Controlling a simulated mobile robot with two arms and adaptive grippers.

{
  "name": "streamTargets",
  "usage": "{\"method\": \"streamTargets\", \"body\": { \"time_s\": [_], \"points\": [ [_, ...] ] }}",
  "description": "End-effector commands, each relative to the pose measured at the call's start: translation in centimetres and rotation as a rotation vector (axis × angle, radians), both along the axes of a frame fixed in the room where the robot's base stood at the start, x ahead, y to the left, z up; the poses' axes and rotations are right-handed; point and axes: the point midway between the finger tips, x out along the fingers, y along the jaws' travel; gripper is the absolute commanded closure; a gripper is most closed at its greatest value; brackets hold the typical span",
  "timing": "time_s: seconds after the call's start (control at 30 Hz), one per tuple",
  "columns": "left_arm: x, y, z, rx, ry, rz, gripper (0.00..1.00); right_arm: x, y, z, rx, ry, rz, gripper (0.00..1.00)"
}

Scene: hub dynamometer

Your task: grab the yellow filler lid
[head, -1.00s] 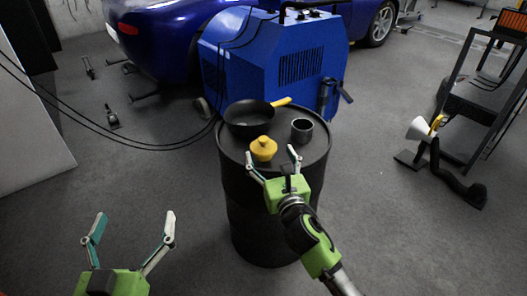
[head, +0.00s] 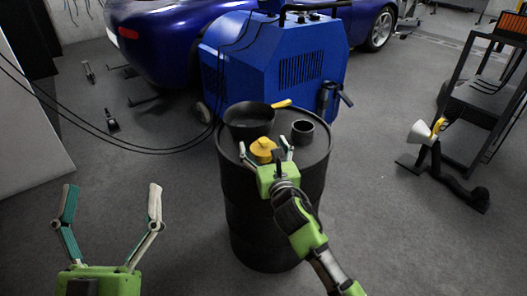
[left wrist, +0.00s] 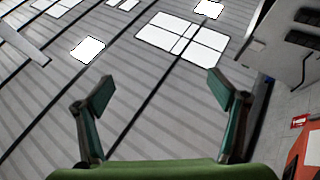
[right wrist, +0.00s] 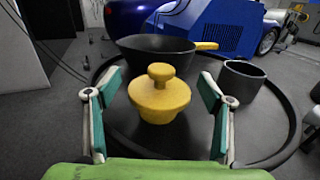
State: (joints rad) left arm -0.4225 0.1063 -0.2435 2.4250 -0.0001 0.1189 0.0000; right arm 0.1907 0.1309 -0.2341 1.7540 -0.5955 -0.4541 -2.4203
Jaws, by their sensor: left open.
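The yellow filler lid (head: 262,149) sits on top of a black drum (head: 318,165), with a round knob on top. It also shows in the right wrist view (right wrist: 160,98), centred between the fingers. My right gripper (head: 265,152) is open around the near side of the lid, one finger to each side. Both fingers (right wrist: 155,105) look apart from the lid. My left gripper (head: 112,208) is open and empty, off to the left of the drum.
A black pan (head: 248,122) with a yellow handle stands behind the lid, close to it. A dark cup (head: 303,132) stands to the lid's right. A blue machine (head: 270,65) is behind the drum. A black frame stand (head: 475,110) is at the right.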

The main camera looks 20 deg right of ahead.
Motion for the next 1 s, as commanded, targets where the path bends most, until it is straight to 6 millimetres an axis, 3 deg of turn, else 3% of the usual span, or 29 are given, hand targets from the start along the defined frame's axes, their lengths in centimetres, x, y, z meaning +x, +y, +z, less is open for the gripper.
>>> {"method": "streamTargets", "body": {
  "time_s": [0.03, 0.13, 0.17, 0.67, 0.87, 1.0],
  "points": [
    [0.0, 0.0, 0.0, 0.000, 0.000, 0.000, 0.12, 0.0, 0.0, 0.0, 0.000, 0.000, 0.000, 0.36],
    [0.0, 0.0, 0.0, 0.000, 0.001, 0.000, 0.12, 0.0, 0.0, 0.0, 0.000, 0.000, 0.000, 0.62],
    [0.0, 0.0, 0.0, 0.000, 0.001, 0.000, 0.12, 0.0, 0.0, 0.0, 0.000, 0.000, 0.000, 0.65],
    [0.3, -0.1, -0.3, 0.007, 0.026, 0.001, 0.12, 0.0, 0.0, 0.3, 0.000, 0.000, 0.001, 0.65],
    [1.6, 0.0, -3.0, 0.046, 0.166, 0.010, 0.12, 0.0, 0.0, 1.3, -0.002, -0.001, 0.000, 0.65],
    [2.4, 0.3, -6.2, 0.088, 0.317, 0.019, 0.12, 0.0, 0.0, 2.3, -0.001, -0.001, 0.001, 0.65]
  ]
}}
